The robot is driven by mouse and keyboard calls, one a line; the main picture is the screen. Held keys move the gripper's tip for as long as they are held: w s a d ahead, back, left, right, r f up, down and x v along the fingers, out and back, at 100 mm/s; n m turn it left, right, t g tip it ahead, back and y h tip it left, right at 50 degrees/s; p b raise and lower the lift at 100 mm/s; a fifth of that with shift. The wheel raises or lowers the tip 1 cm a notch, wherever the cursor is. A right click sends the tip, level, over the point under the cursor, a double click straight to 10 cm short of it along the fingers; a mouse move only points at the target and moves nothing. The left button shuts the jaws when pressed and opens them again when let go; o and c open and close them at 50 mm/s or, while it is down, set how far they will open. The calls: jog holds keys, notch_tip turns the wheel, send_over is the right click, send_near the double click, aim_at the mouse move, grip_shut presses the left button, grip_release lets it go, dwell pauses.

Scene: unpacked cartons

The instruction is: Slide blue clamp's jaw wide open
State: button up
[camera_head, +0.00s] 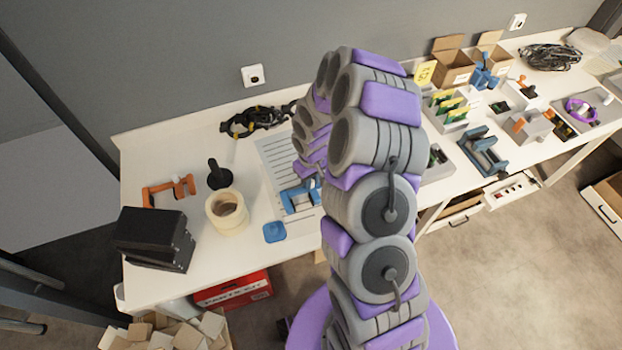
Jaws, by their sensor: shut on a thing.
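The blue clamp (297,198) lies on the white table, over the edge of a printed sheet. Its left part shows; its right end is hidden behind my arm. My gripper (314,183) is at the clamp's right end, mostly hidden by my own arm links. It is shut on the blue clamp. The fingertips and the exact gap of the jaw cannot be made out.
A blue flat piece (275,232), a tape roll (227,212), a black upright tool (217,176), an orange clamp (168,190) and a black box (153,238) stand left. Dark cable (258,121) lies behind. A blue vise-like device (483,150) is right.

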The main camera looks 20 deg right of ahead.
grip_shut()
jog(key=shift+d+r+p, duration=0.1)
jog(key=shift+d+p, duration=0.6)
jog(key=shift+d, duration=0.9)
jog(key=o, duration=0.7)
grip_release()
